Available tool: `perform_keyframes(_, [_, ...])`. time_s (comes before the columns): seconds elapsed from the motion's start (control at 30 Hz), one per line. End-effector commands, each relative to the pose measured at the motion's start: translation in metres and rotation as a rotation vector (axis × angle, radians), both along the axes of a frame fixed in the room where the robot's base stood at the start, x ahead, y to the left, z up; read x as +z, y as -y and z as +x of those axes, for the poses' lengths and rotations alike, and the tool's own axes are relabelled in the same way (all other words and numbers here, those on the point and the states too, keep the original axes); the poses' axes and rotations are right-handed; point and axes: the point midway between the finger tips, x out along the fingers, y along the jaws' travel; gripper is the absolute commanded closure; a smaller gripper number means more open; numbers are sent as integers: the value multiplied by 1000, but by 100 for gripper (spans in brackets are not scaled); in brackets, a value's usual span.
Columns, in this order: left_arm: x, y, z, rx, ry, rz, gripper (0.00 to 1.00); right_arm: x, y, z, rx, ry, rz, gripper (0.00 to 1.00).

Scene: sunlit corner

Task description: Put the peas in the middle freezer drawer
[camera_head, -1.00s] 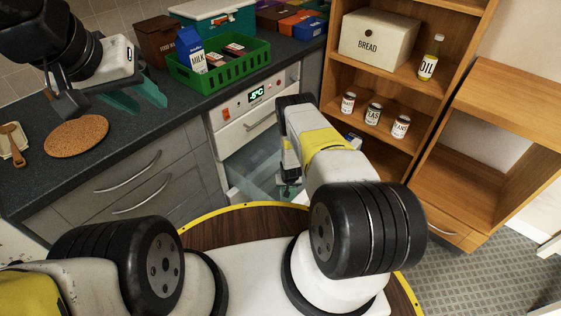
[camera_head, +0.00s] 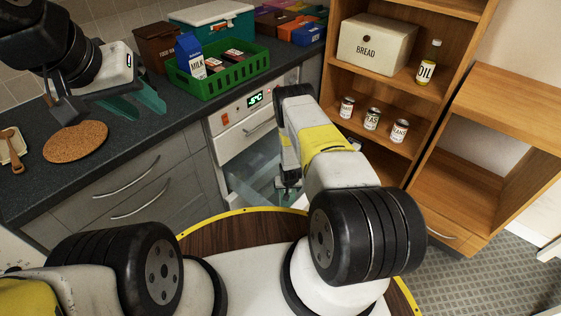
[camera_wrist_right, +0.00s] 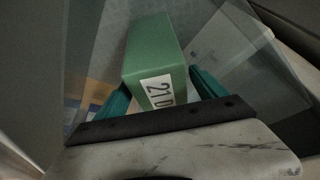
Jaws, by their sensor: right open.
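A green box (camera_wrist_right: 158,62) with a white label reading "21 D" lies between my right gripper's teal fingers in the right wrist view; I take it for the peas. It is inside a clear-walled open drawer (camera_wrist_right: 225,45). My right gripper (camera_wrist_right: 160,88) is open around the box; whether the fingers touch it I cannot tell. In the head view the white freezer (camera_head: 232,135) shows a "-5°C" display, with a clear drawer (camera_head: 250,180) pulled out below, mostly hidden by my right arm. My left gripper (camera_head: 140,108) is open and empty above the counter.
A green basket (camera_head: 222,82) with a milk carton (camera_head: 190,58) stands on the counter, and a cork mat (camera_head: 75,142) lies at the left. A wooden shelf holds a bread bin (camera_head: 375,45), an oil bottle (camera_head: 429,63) and labelled cans (camera_head: 371,118). Grey floor shows at right.

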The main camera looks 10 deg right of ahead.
Motion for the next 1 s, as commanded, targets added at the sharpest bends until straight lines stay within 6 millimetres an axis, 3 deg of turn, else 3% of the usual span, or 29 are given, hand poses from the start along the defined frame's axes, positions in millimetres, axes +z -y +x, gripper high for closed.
perform_keyframes(0.2, [0, 0, 0, 0, 0, 0, 64, 46, -2, -17, 0, 0, 0, 19])
perform_keyframes(0.43, [0, 0, 0, 0, 0, 0, 64, 74, -4, -30, -1, 0, 0, 19])
perform_keyframes(0.57, [0, 0, 0, 0, 0, 0, 64, 91, -4, -26, -3, 5, 3, 19])
perform_keyframes(0.63, [0, 0, 0, 0, 0, 0, 64, 113, -5, -16, -8, 12, 8, 19])
perform_keyframes(0.77, [0, 0, 0, 0, 0, 0, 64, 187, -7, 8, -18, 30, 30, 19])
perform_keyframes(0.83, [0, 0, 0, 0, 0, 0, 64, 235, -9, 16, -21, 37, 46, 19])
perform_keyframes(1.0, [0, 0, 0, 0, 0, 0, 64, 350, -16, 16, -18, 52, 86, 19])
